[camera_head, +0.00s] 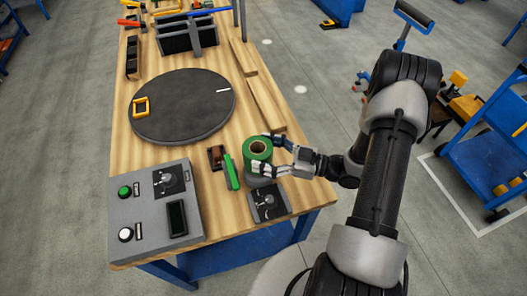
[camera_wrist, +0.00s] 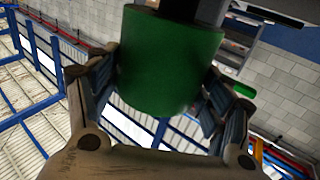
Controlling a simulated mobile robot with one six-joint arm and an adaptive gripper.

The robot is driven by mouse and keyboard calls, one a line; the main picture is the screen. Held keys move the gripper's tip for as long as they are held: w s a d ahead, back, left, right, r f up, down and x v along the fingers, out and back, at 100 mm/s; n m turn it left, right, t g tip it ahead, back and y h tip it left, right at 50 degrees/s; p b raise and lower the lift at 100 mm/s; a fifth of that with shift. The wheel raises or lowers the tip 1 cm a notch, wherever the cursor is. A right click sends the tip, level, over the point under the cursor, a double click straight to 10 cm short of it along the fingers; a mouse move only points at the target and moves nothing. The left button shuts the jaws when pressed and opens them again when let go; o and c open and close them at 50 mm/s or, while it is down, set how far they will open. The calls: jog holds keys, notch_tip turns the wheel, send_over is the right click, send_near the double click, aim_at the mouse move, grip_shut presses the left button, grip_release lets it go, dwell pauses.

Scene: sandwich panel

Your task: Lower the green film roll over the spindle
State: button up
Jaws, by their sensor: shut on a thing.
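My gripper (camera_head: 262,169) comes from the right and is shut on the roll's side. In the wrist view, the green roll (camera_wrist: 170,62) fills the space between my gripper's fingers (camera_wrist: 165,95). A dark cylindrical part (camera_wrist: 195,9) meets the roll's end at the top edge of that view; I cannot tell whether it is the spindle. A grey round base shows under the roll in the head view. The spindle is not clearly visible, and the gap below the roll cannot be judged.
A dark plate with a lever (camera_head: 268,203) lies just in front. A grey control box (camera_head: 150,215) and dark turntable (camera_head: 182,107) occupy the table (camera_head: 222,212) farther left.

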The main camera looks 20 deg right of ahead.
jog(key=o, duration=1.3)
jog(key=v, duration=1.2)
jog(key=shift+w, duration=0.1)
